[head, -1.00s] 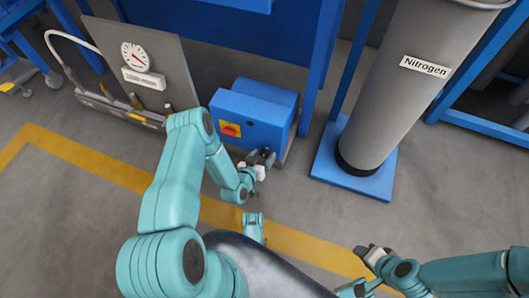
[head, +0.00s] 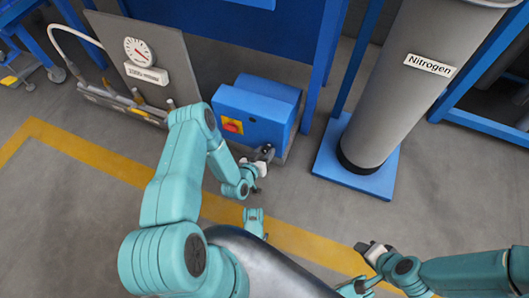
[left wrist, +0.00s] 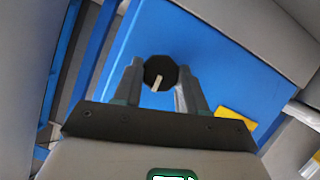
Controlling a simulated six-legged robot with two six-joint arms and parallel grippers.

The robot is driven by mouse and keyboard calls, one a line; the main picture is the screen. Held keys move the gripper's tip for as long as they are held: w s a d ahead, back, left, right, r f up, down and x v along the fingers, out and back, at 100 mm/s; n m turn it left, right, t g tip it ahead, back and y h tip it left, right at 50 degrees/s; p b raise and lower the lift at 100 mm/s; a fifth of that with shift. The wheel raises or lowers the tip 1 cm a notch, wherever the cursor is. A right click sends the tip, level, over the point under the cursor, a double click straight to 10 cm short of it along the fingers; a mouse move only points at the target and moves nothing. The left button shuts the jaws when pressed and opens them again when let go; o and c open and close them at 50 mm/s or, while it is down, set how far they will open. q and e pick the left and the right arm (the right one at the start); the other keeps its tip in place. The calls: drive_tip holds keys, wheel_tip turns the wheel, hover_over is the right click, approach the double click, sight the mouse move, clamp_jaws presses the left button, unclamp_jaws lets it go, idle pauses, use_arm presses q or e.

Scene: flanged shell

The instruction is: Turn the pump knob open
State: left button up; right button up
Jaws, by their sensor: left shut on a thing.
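The pump is a blue box (head: 258,112) on the floor, with a red and yellow switch (head: 232,126) on its front. Its black round knob (left wrist: 160,70) with a pale pointer line shows in the left wrist view, set on the blue face. My left gripper (head: 265,158) is at the right part of the pump's front. In the left wrist view its two fingers (left wrist: 159,82) are on either side of the knob and shut on it. The gripper hides the knob in the head view. My right gripper (head: 369,251) is away from the pump, above the floor; its jaw opening is unclear.
A grey cylinder marked Nitrogen (head: 415,80) stands on a blue base (head: 352,170) right of the pump. A grey panel with a dial gauge (head: 138,51) stands at the left. A yellow line (head: 90,157) crosses the open floor in front.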

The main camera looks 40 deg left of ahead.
use_arm(q)
drive_tip(key=shift+a+f+n+t+h, duration=0.15)
drive_tip(key=shift+n+t+h, duration=0.65)
drive_tip(key=shift+n, duration=1.5)
drive_tip(key=shift+a+f+n+t+h, duration=0.1)
drive_tip(key=shift+n+t+h, duration=0.7)
drive_tip(key=shift+n, duration=1.5)
drive_tip(key=shift+a+f+n+t+h, duration=0.15)
drive_tip(key=shift+n+t+h, duration=0.35)
drive_tip(key=shift+n+t, duration=1.2)
drive_tip(key=shift+n+g, duration=0.5)
drive_tip(key=shift+n, duration=0.4)
drive_tip(key=o, duration=1.1)
drive_tip(key=shift+c, duration=0.2)
drive_tip(key=shift+d, duration=0.1)
drive_tip(key=s+a+f, duration=0.1)
drive_tip(key=s+a, duration=0.1)
drive_tip(key=s, duration=1.4)
drive_tip(key=shift+a+f, duration=0.15)
drive_tip(key=shift+f, duration=0.25)
